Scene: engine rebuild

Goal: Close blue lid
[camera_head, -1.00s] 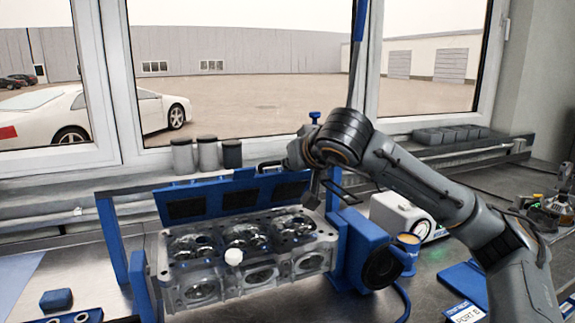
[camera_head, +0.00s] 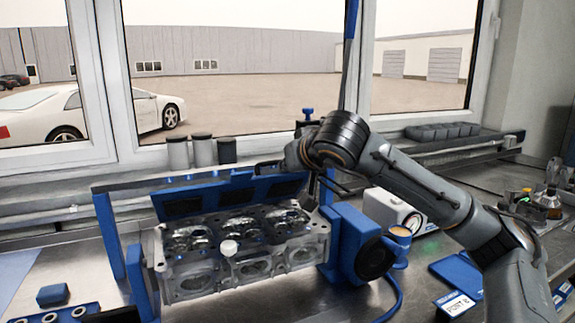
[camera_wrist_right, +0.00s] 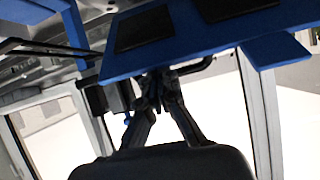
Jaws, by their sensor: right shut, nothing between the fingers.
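The blue lid (camera_head: 228,181), a long panel with dark rectangular inserts, stands tilted open along the back of the metal engine head (camera_head: 245,270). In the right wrist view the lid (camera_wrist_right: 203,50) crosses the top of the picture. My right gripper (camera_head: 270,168) is at the lid's upper rear edge, right of its middle. In the wrist view the shut fingers (camera_wrist_right: 158,85) are against or just behind the lid's lower picture edge, with nothing between them. Whether they touch the lid is hard to tell. My left gripper is not in view.
A blue frame (camera_head: 118,240) surrounds the engine head, with a blue motor-like unit (camera_head: 350,245) on its right. Several canisters (camera_head: 203,151) line the windowsill behind.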

